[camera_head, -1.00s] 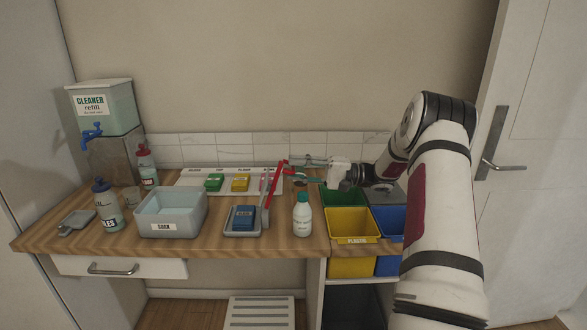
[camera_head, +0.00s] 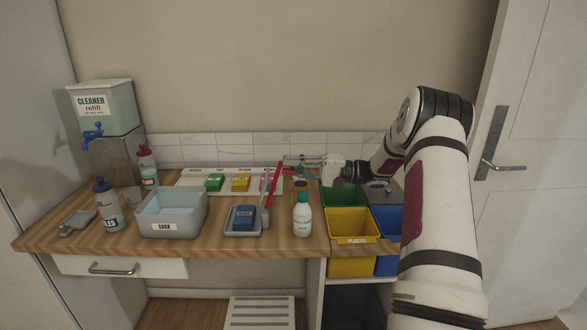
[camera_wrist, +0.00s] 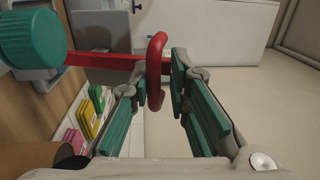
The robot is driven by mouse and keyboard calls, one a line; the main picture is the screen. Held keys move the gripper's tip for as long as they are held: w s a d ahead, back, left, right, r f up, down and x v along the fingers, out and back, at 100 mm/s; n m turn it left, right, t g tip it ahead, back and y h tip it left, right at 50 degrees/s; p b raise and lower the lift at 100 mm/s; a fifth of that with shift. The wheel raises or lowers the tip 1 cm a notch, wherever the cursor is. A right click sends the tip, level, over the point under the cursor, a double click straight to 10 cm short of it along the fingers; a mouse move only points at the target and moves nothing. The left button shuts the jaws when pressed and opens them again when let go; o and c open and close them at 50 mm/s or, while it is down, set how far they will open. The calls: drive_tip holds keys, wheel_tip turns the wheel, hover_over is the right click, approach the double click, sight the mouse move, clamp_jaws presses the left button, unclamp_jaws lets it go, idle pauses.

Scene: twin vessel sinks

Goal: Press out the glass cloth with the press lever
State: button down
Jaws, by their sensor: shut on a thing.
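A folded blue cloth (camera_head: 244,216) with a small dark label lies in a grey tray (camera_head: 233,232) on the counter. The red press lever (camera_head: 272,186) stands steeply up at the tray's right side. My gripper (camera_head: 287,163) is at the lever's upper end, reaching in from the right. In the wrist view the red lever (camera_wrist: 105,61) runs across, with a red hooked end (camera_wrist: 157,70) between my fingertips (camera_wrist: 158,75). My gripper is shut on this lever end. The cloth is not clearly visible in the wrist view.
A white bottle (camera_head: 303,216) with a green cap stands right of the tray. A grey-blue basin (camera_head: 190,205) stands left. Green (camera_head: 214,182) and yellow (camera_head: 241,182) cloths lie on a white board behind. Yellow (camera_head: 352,220) and blue bins are below right.

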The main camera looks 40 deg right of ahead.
drive_tip(key=w+a+r+g+h+p, duration=0.1)
drive_tip(key=w+a+g+h+p, duration=0.1)
drive_tip(key=w+a+g+h, duration=0.55)
drive_tip(key=w+a+f+g+h+b, duration=0.3)
drive_tip(key=w+a+f+h+b, duration=0.1)
drive_tip(key=a+f+h, duration=0.3)
drive_tip(key=shift+a+f+h, duration=0.35)
drive_tip(key=shift+a+f, duration=0.3)
drive_tip(key=shift+a, duration=0.65)
drive_tip(key=c, duration=1.7)
unclamp_jaws()
drive_tip(key=shift+w+a+r, duration=0.1)
